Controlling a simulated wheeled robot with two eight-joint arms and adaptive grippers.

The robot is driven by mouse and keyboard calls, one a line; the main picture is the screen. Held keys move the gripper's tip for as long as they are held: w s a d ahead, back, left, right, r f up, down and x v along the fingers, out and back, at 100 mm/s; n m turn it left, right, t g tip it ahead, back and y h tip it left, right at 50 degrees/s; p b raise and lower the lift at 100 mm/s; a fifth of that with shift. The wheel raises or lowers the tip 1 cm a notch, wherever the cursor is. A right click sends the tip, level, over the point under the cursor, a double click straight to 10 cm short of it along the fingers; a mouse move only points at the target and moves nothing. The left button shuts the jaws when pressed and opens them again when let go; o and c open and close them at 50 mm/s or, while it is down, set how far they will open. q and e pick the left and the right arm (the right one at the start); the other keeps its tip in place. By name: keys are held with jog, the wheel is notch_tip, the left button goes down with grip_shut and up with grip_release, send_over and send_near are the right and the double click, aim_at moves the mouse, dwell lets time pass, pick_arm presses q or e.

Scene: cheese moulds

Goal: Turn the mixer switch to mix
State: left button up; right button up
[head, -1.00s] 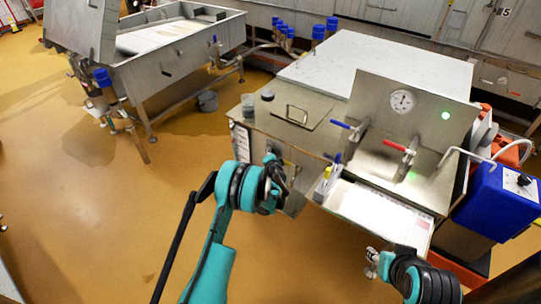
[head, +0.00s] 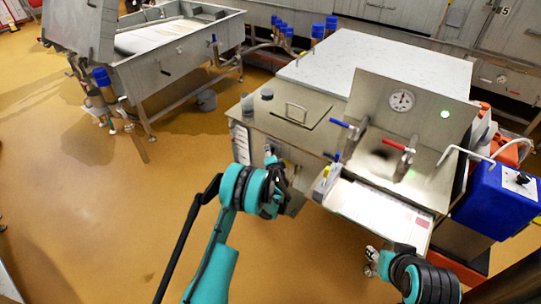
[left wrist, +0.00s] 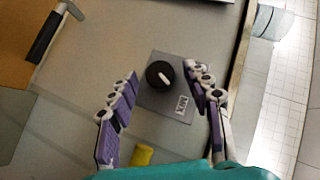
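The mixer switch (left wrist: 160,74) is a round black knob with a white pointer mark, seen in the left wrist view. It sits on a grey plate (left wrist: 178,112) that bears a small label reading MIX. My left gripper (left wrist: 160,88) is open, with a purple-padded finger on each side of the knob in that view. I cannot tell whether the fingers touch it. In the head view my left gripper (head: 276,172) is at the front of the steel cabinet, and the knob is hidden there. My right gripper (head: 372,260) is low at the front right, below the tray; its fingers are too small to read.
The steel cabinet (head: 262,125) carries a gauge (head: 401,100), a blue-handled valve (head: 343,124) and a red-handled valve (head: 398,146). A pull-out tray (head: 375,208) juts forward beside my left gripper. A blue box (head: 495,200) stands at right.

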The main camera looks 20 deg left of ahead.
pick_arm(q)
jog(key=v, duration=1.2)
dwell(0.3)
